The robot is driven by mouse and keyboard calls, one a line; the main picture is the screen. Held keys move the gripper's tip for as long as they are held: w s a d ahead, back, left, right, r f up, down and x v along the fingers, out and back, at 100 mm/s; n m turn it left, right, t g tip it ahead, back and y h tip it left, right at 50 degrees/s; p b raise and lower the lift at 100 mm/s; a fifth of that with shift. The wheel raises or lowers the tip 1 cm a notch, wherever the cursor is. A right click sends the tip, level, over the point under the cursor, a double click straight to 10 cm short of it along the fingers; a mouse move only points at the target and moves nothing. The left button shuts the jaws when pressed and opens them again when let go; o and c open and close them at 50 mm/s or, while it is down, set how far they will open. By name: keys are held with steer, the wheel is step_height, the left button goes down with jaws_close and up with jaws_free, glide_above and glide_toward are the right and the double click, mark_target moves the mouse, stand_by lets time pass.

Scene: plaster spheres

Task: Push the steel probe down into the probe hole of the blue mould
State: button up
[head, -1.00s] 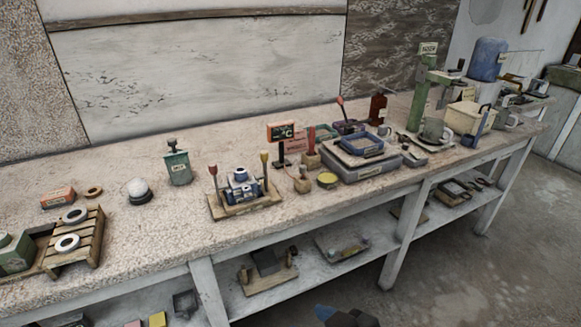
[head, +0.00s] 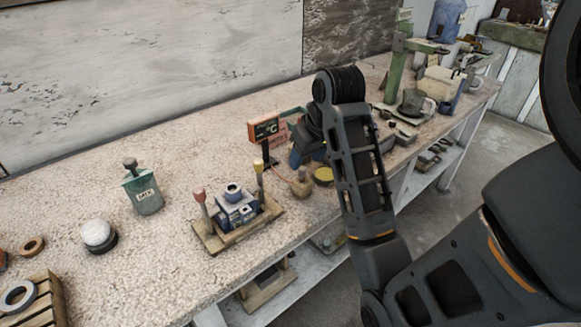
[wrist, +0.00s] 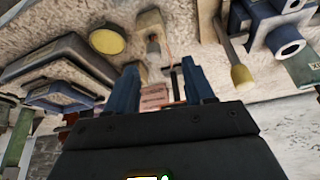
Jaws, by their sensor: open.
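The blue mould (head: 236,212) sits on a wooden board between a red-handled and a yellow-handled clamp. It also shows at the upper right of the wrist view (wrist: 268,24), with a round pale-rimmed opening facing the camera. A small tan holder (head: 301,186) with a thin red cable running to it stands right of the mould; I cannot make out the steel probe itself. My gripper (wrist: 161,88) is open and empty, its two blue fingers apart over the bench near the holder. In the head view my arm hides most of the gripper.
An orange temperature display (head: 264,129) stands behind the holder. A yellow disc (head: 323,176) lies to the right of it. A green MIX bottle (head: 143,191) and a white ball on a dark base (head: 97,236) stand left, with clear bench between.

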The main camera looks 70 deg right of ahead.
mark_target(303, 168)
steer(key=shift+d+b+x, duration=0.1)
steer(key=shift+b+x, duration=0.9)
steer(key=shift+b, duration=0.05)
steer(key=shift+d+b+x, duration=0.15)
steer(key=shift+b+x, duration=0.9)
steer(key=shift+s+d+f, duration=0.15)
steer(key=shift+d+f, duration=0.1)
steer(key=shift+x, duration=1.5)
jaws_close()
